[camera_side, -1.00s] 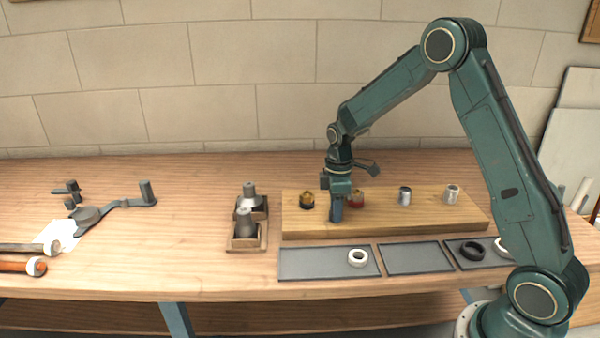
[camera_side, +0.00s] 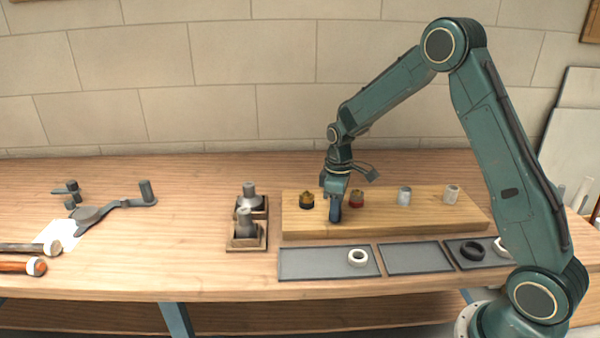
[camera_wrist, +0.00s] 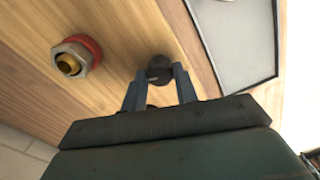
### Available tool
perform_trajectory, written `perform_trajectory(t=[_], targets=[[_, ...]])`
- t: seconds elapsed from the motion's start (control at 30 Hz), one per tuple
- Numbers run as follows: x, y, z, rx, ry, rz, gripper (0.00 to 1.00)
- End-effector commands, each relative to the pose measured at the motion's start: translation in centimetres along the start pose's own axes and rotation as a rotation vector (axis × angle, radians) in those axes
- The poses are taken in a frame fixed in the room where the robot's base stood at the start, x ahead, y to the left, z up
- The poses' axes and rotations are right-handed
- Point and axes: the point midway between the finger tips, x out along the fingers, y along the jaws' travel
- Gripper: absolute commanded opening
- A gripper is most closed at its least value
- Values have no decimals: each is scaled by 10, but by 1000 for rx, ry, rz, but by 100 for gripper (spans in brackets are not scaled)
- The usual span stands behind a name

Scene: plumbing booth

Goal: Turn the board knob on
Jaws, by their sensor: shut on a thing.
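The knob (camera_wrist: 159,66) is small, round and dark, with a light line on its face. It sits on the wooden board (camera_side: 440,222) and shows between the fingertips in the wrist view. My gripper (camera_side: 336,214) points straight down at the board's front part. In the wrist view my gripper (camera_wrist: 158,78) is shut on the knob, one finger on each side.
A brass fitting with a red collar (camera_side: 356,198) stands close behind my gripper; it also shows in the wrist view (camera_wrist: 76,57). Another brass fitting (camera_side: 306,200) and two metal fittings (camera_side: 404,196) stand on the board. Dark trays (camera_side: 310,264) lie in front.

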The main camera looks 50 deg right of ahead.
Motion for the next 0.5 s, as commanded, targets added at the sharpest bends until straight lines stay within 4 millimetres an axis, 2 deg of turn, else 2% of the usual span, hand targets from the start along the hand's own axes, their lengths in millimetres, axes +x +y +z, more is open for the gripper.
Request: perform_trajectory(t=[0.5], targets=[[-1,0,0,489,1,0,6]])
